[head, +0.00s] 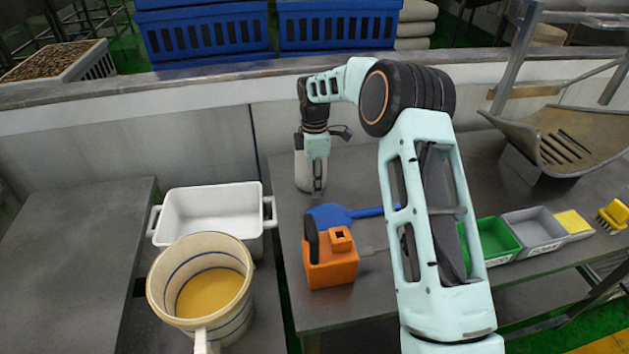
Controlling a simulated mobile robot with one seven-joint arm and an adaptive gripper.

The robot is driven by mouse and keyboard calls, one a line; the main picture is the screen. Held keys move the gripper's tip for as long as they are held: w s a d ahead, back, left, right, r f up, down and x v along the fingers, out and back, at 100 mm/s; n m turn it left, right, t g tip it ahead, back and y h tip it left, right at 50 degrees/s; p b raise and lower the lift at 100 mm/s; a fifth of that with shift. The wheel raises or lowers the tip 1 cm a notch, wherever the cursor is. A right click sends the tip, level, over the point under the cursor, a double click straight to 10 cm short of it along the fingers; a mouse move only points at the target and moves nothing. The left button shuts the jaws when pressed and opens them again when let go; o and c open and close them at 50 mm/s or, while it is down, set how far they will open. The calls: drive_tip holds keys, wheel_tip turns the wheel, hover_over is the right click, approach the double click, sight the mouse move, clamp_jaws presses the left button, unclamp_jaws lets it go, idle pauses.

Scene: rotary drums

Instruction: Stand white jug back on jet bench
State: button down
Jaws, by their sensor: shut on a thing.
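The white jug (302,174) is at the back left of the dark grey bench (300,308), close to the wall. It looks upright, and my gripper partly covers it. My gripper (318,188) points down at the jug and is shut on it. The hold itself is small and partly hidden, so I cannot tell which part of the jug is between the fingers. I cannot tell whether the jug's base touches the bench or is slightly above it.
A blue scoop (329,215) and an orange can (331,265) stand in front of the jug. A white tub (212,212) and a bucket (235,322) are left. Green (496,238) and grey (534,230) trays are right. Another dark surface (75,260) at far left is clear.

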drive_tip(key=c, duration=1.7)
unclamp_jaws()
drive_tip(key=shift+f, duration=0.2)
drive_tip(key=o, duration=0.5)
drive_tip(key=shift+c, duration=0.2)
drive_tip(key=shift+r, duration=0.1)
wheel_tip(320, 180, up, 12)
drive_tip(key=shift+w+r, duration=0.1)
drive_tip(key=shift+r, duration=0.05)
